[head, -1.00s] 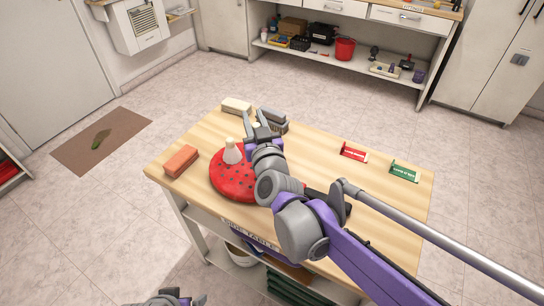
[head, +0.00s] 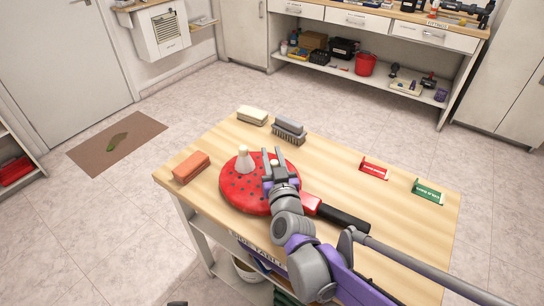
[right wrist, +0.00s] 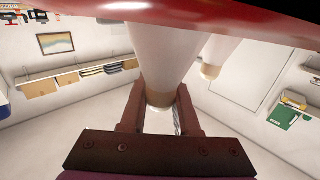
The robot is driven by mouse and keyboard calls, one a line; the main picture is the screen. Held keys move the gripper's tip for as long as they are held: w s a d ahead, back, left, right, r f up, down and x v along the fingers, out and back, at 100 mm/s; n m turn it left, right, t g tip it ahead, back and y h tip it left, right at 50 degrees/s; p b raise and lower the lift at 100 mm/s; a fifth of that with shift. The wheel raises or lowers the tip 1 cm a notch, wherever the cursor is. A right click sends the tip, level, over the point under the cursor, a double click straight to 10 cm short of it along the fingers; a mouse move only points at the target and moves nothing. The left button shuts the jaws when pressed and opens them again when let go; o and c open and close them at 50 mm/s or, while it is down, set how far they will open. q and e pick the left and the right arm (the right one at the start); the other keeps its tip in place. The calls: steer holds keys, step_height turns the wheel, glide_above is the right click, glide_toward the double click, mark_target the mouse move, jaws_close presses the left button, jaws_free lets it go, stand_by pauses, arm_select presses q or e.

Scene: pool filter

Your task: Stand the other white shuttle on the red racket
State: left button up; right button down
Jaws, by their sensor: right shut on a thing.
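The red racket (head: 236,199) lies flat on the wooden table, its black handle (head: 343,217) pointing right and toward me. One white shuttle (head: 244,161) stands cork up on the left part of its head. My right gripper (head: 281,162) is over the right part of the head, shut on the other white shuttle (right wrist: 165,60) by its cork. This shuttle is upright, skirt toward the racket's red surface (right wrist: 215,10); I cannot tell whether it bears on it. The standing shuttle (right wrist: 221,50) is beside it, apart.
An orange brick-like block (head: 191,168) lies left of the racket. A cream block (head: 252,115) and a grey brush (head: 289,130) lie behind it. A red sign (head: 374,168) and a green sign (head: 428,191) stand at the right. The table between brush and red sign is clear.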

steer(key=shift+f, duration=0.1)
steer(key=c, duration=0.6)
jaws_free()
steer(key=shift+c, duration=0.2)
steer(key=shift+s+r, duration=0.25)
steer(key=shift+s, duration=0.05)
steer(key=s+d+p, duration=0.2)
steer(key=s, duration=0.9)
steer(key=shift+s, duration=0.2)
steer(key=shift+f, duration=0.1)
